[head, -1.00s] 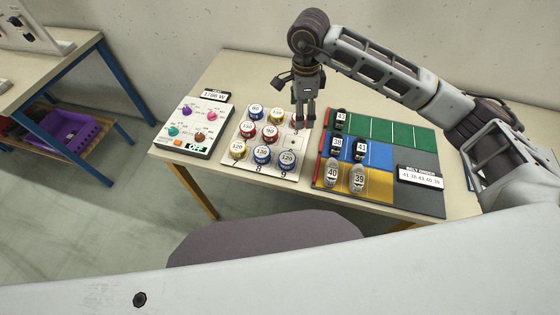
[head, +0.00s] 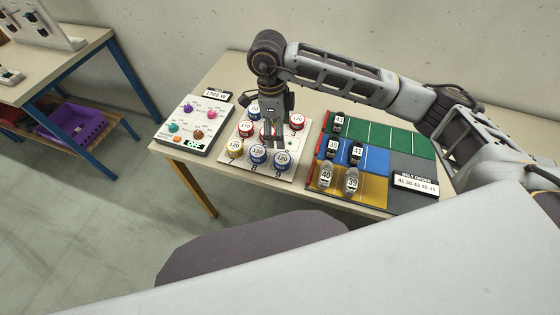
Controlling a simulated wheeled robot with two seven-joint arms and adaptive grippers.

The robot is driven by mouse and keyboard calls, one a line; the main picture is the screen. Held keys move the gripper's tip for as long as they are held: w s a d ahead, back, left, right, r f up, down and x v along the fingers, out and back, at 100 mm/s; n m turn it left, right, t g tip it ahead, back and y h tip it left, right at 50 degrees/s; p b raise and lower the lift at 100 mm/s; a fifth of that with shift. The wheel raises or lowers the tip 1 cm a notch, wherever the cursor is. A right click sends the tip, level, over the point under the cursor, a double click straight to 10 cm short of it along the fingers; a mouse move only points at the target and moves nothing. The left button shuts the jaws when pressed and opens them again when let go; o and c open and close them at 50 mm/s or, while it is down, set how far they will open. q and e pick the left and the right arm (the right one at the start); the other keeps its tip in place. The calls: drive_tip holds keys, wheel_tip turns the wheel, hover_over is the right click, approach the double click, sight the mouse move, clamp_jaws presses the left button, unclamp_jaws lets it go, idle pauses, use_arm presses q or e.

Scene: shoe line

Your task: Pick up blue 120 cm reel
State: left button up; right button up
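The blue reel marked 120 (head: 282,160) sits at the front right of the white reel board (head: 268,172). A second blue reel marked 130 (head: 258,154) sits just left of it. My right gripper (head: 273,147) points down over the board, with its fingertips just behind these two blue reels. Its two fingers look apart, with nothing visible between them. Whether a fingertip touches a reel cannot be told. The gripper partly hides the reels in the middle of the board. My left gripper is not in view.
A control box (head: 190,128) is to the left. A coloured tray (head: 400,145) with several numbered shoes is to the right.

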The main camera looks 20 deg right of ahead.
drive_tip(key=shift+s+d+m, duration=0.1)
drive_tip(key=shift+s+m, duration=0.05)
drive_tip(key=shift+m, duration=1.85)
hover_over(283, 159)
drive_tip(key=f, duration=0.7)
drive_tip(key=shift+w+f+p, duration=0.2)
drive_tip(key=shift+w+p, duration=0.05)
drive_tip(key=shift+p, duration=0.15)
drive_tip(key=shift+f, duration=0.5)
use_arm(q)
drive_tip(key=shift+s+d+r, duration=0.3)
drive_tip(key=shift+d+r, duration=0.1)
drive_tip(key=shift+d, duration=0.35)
use_arm(e)
drive_tip(key=shift+f, duration=0.1)
